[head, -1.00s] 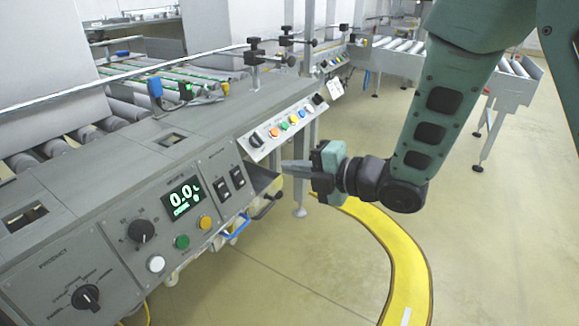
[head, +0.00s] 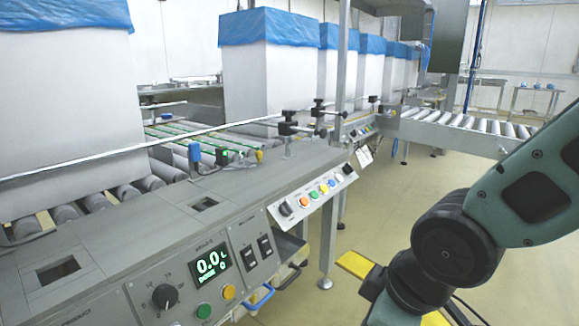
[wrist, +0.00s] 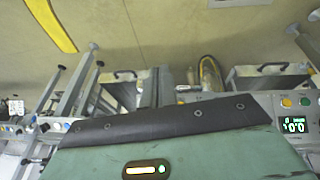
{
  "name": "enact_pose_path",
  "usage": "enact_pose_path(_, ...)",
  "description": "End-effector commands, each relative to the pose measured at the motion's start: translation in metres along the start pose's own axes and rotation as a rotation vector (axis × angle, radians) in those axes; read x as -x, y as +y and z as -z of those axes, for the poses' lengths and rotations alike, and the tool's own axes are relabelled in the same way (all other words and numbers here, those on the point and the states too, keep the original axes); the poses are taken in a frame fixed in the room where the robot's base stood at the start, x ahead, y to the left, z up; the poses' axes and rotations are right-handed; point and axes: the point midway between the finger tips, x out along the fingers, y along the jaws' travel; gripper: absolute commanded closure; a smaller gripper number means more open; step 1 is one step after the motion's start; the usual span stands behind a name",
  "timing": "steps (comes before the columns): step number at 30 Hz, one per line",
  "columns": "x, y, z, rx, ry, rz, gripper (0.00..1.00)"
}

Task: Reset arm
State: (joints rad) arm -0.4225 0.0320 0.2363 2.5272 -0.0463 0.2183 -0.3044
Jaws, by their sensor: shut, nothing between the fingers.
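My gripper (wrist: 161,72) shows in the wrist view, its grey fingers together and empty, beyond my green gripper body and its dark band. In the head view my arm enters at the right edge and bends at a dark round joint. The wrist hangs at the lower right, to the right of the control console (head: 110,245) and apart from it; the fingers cannot be made out there. The wrist view looks down past the gripper to the floor and the machine's legs.
The console carries a lit display (head: 210,262), knobs and coloured buttons. A second button panel (head: 312,195) stands behind it. White boxes with blue liners (head: 270,28) line the conveyor. A roller conveyor (head: 465,130) runs at the back right.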

Motion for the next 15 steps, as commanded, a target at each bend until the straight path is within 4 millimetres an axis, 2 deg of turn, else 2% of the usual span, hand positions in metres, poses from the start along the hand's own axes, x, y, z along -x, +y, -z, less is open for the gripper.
enact_pose_path(3, 0.019, -0.028, -0.026, -0.146, -0.124, 0.05, 1.0)
enact_pose_path(9, 0.05, -0.07, -0.067, -0.351, -0.329, 0.102, 1.0)
enact_pose_path(10, 0.062, -0.068, -0.061, -0.353, -0.328, 0.103, 1.0)
enact_pose_path(15, 0.095, -0.062, -0.048, -0.347, -0.324, 0.102, 1.0)
